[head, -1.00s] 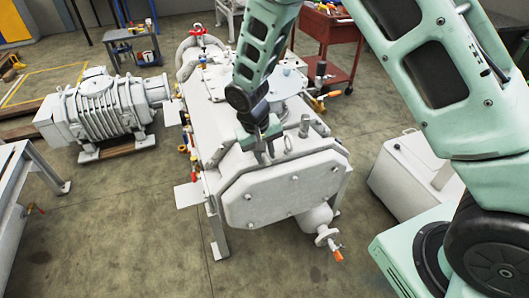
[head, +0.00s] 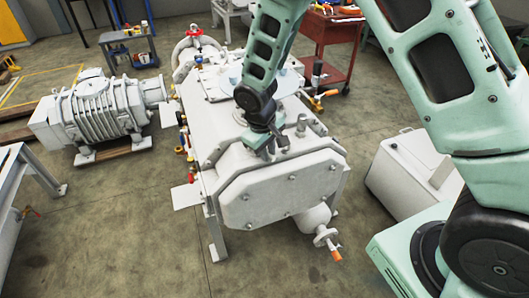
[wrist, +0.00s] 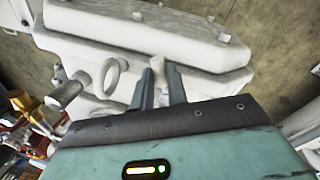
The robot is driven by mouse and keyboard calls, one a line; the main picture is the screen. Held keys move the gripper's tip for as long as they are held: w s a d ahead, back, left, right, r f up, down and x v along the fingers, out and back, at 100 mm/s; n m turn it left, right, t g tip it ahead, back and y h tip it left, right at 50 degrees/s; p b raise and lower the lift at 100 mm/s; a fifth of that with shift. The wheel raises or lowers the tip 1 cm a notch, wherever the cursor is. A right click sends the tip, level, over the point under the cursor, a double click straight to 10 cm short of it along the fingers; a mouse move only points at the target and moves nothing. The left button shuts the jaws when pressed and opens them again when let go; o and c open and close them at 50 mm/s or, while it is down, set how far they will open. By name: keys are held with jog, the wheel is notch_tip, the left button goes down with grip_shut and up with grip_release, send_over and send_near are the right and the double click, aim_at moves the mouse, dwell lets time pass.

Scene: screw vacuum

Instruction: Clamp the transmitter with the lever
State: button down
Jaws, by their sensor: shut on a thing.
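My gripper (wrist: 160,85) points down at the front top edge of the large white vacuum machine (head: 280,185). In the wrist view its two dark fingers are close together around a slim pale part, seemingly the lever (wrist: 159,76); most of it is hidden. In the head view my gripper (head: 268,148) hides this spot. A grey cylinder with a dark end (wrist: 65,92), which may be the transmitter, stands left of the fingers; it also shows in the head view (head: 301,126). I cannot tell whether it is clamped.
A pale ring (wrist: 112,75) stands close to the left of the fingers. Valves with coloured handles (head: 182,142) line the machine's left side. A pump (head: 95,115) stands on the floor at left, a red cart (head: 328,42) behind. Floor is clear in front.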

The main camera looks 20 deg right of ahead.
jog(key=n, duration=0.2)
jog(key=d+n, duration=0.1)
jog(key=shift+w+d+n+t, duration=0.2)
jog(key=shift+w+n+t, duration=0.1)
jog(key=shift+w+n, duration=0.1)
jog(key=n, duration=0.2)
jog(key=shift+w+d+r+n+y+p, duration=0.15)
jog(key=shift+w+d+n+y+p, duration=0.15)
jog(key=shift+d+y+p, duration=0.1)
jog(key=n, duration=0.1)
jog(key=w+n+p, duration=0.1)
jog(key=shift+d+n, duration=0.25)
jog(key=shift+n, duration=0.15)
jog(key=shift+w+d+n+t+y+p, duration=0.15)
jog(key=shift+w+n+y+p, duration=0.2)
jog(key=shift+n+p, duration=0.45)
jog(key=shift+w+n+t+y+p, duration=0.15)
jog(key=shift+w+n+y+p, duration=0.25)
jog(key=shift+n, duration=0.7)
jog(key=c, duration=1.4)
grip_release()
jog(key=shift+s, duration=0.1)
